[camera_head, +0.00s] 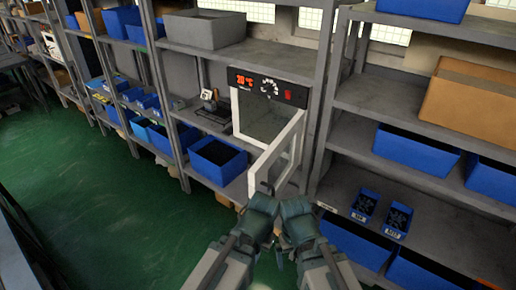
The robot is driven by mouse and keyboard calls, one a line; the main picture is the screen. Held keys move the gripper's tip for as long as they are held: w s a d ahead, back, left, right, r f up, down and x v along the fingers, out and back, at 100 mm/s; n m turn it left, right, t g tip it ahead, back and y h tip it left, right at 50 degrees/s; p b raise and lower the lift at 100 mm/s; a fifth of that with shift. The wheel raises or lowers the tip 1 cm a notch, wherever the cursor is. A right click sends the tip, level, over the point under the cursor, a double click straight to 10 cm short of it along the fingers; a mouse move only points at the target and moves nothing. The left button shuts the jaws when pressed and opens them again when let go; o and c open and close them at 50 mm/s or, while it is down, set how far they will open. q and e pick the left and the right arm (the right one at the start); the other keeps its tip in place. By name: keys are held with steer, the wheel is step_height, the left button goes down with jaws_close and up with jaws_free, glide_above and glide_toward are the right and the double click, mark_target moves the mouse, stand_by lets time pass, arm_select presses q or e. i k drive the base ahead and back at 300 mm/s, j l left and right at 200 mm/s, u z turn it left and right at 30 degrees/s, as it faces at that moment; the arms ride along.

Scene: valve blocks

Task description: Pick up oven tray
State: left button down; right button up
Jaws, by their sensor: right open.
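The oven has a black control panel (268,88) with a red "20 °C" display and stands on the middle shelf. Its white-framed glass door (290,143) is swung open toward me, and the pale inside (262,112) shows in part. I cannot make out an oven tray inside.
A dark flat stand (208,118) with a small device is left of the oven. A blue bin (217,162) sits on the shelf below. A grey shelf post stands close right of the oven. Small blue bins (364,204) lie on the right rack. Green floor is free at left.

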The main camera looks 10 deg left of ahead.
mark_target(221, 112)
steer(key=i+j+u, duration=0.35)
steer(key=u, duration=0.15)
steer(key=i+j+u, duration=0.25)
steer(key=i+u, duration=0.25)
steer(key=i+j+u, duration=0.2)
steer(key=i, duration=0.4)
steer(key=i+z, duration=0.3)
steer(key=z, duration=0.15)
steer(key=i+j+z, duration=0.2)
steer(key=z, duration=0.2)
steer(key=i+j+z, duration=0.25)
steer(key=z, duration=0.2)
steer(key=i+j+z, duration=0.2)
steer(key=j+z, duration=0.2)
steer(key=i+j+z, duration=0.15)
steer(key=j+z, duration=0.15)
steer(key=z, duration=0.15)
